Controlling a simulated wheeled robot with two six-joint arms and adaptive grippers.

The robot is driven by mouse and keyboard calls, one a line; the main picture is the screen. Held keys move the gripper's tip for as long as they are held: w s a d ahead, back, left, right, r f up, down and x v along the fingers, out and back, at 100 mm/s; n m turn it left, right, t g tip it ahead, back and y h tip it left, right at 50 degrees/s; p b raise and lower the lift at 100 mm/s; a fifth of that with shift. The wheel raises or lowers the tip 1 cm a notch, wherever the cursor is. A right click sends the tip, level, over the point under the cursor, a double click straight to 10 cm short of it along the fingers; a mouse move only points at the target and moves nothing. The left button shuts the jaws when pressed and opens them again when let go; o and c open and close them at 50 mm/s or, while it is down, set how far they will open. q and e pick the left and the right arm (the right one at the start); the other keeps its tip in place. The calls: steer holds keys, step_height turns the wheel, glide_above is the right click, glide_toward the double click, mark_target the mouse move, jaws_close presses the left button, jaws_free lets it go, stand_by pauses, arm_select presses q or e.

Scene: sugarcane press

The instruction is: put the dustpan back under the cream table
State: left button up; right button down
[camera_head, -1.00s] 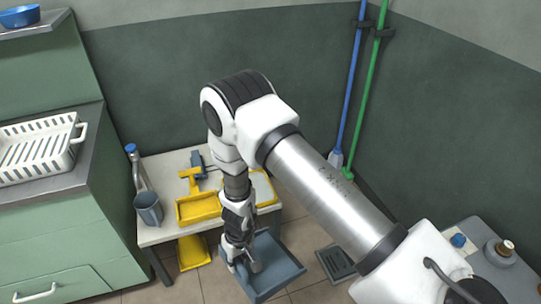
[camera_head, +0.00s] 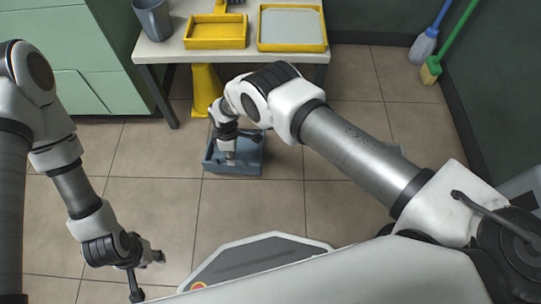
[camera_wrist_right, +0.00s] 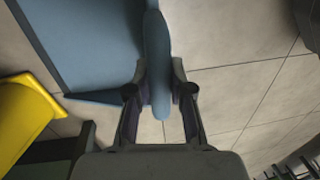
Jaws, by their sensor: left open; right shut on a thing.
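The blue-grey dustpan (camera_head: 251,160) is low over the tiled floor, just in front of the cream table (camera_head: 172,48). I cannot tell whether it touches the tiles. My right gripper (camera_head: 228,158) is shut on its handle. In the right wrist view the handle (camera_wrist_right: 157,60) runs between the two fingers (camera_wrist_right: 160,92), with the pan (camera_wrist_right: 90,40) to the upper left. My left gripper (camera_head: 148,274) is open and empty over the floor at the lower left, well apart from the dustpan. My right forearm hides part of the floor to the right.
A yellow object (camera_head: 205,90) stands under the table, close behind the dustpan; it also shows in the right wrist view (camera_wrist_right: 25,110). Yellow trays (camera_head: 217,32) and a grey cup (camera_head: 152,18) are on the tabletop. Green cabinets stand left, brooms (camera_head: 431,70) right. The left floor is clear.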

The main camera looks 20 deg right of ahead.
steer(key=shift+w+a+f+b, duration=0.15)
steer(key=shift+w+a+f, duration=0.1)
steer(key=shift+f, duration=0.3)
steer(key=shift+w+a+f+b, duration=0.1)
steer(key=shift+w+f+b, duration=0.1)
steer(key=shift+f, duration=0.35)
steer(key=shift+w+d+f+n+b, duration=0.1)
steer(key=shift+w+d+n+b, duration=0.05)
steer(key=shift+n+b, duration=0.15)
steer(key=d, duration=0.1)
steer(key=d+b, duration=0.2)
steer(key=shift+s+d, duration=0.15)
steer(key=shift+s, duration=0.15)
arm_select(q)
step_height(320, 180, down, 10)
steer(key=b, duration=0.5)
steer(key=shift+w+r, duration=0.2)
steer(key=shift+w, duration=0.2)
arm_select(e)
steer(key=s+d+f, duration=0.1)
steer(key=d+f, duration=0.3)
steer(key=d, duration=0.8)
steer(key=shift+s+f, duration=0.2)
steer(key=shift+s, duration=0.2)
steer(key=c, duration=1.5)
jaws_free()
steer(key=shift+f, duration=0.15)
steer(key=o, duration=0.5)
steer(key=shift+c, duration=0.2)
